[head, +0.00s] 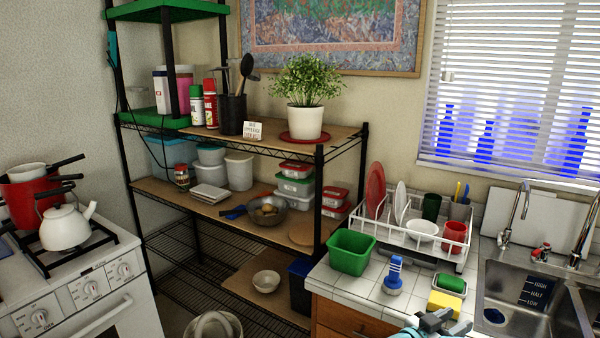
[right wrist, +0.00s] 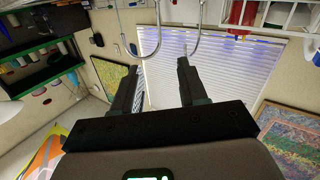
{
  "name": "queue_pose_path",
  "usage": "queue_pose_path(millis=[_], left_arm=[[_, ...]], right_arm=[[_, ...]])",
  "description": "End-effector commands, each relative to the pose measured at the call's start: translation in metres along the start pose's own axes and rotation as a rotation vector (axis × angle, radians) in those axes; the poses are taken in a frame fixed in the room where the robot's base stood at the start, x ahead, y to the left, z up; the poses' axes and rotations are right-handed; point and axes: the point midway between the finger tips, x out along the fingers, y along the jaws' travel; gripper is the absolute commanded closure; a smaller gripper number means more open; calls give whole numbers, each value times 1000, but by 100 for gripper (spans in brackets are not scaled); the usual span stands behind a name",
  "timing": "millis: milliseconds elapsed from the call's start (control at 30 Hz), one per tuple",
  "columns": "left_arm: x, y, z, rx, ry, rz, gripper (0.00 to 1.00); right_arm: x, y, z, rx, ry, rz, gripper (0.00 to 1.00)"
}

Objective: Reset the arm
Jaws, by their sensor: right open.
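My right gripper (head: 437,320) shows at the bottom edge of the head view, in front of the counter near the yellow sponge. In the right wrist view my right gripper (right wrist: 157,68) has its two dark fingers apart, with nothing between them but the window blinds behind. The rest of the right arm is mostly out of the head view. My left gripper is not in view.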

Motion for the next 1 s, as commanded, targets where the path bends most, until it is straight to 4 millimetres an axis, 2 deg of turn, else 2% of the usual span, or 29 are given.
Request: queue_pose_path(millis=[33, 167, 233, 367, 467, 567, 700, 800, 1000], left_arm=[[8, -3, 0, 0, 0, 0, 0], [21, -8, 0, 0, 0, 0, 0], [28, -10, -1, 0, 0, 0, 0], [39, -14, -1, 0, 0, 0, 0], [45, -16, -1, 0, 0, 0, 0], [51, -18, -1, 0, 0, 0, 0], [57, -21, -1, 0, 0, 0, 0], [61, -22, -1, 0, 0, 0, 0], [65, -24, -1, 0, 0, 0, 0]], right_arm=[[2, 2, 20, -31, -7, -16, 57], [4, 3, 68, -109, -40, -107, 57], [0, 2, 100, -150, -74, -183, 57], [-16, -2, 159, -205, -169, -349, 57], [-36, -1, 203, -235, -261, -472, 57], [-60, 3, 243, -260, -368, -588, 57], [-102, 15, 293, -288, -536, -738, 57], [-137, 28, 323, -308, -667, -835, 57], [-213, 66, 364, -353, -952, -997, 57]])
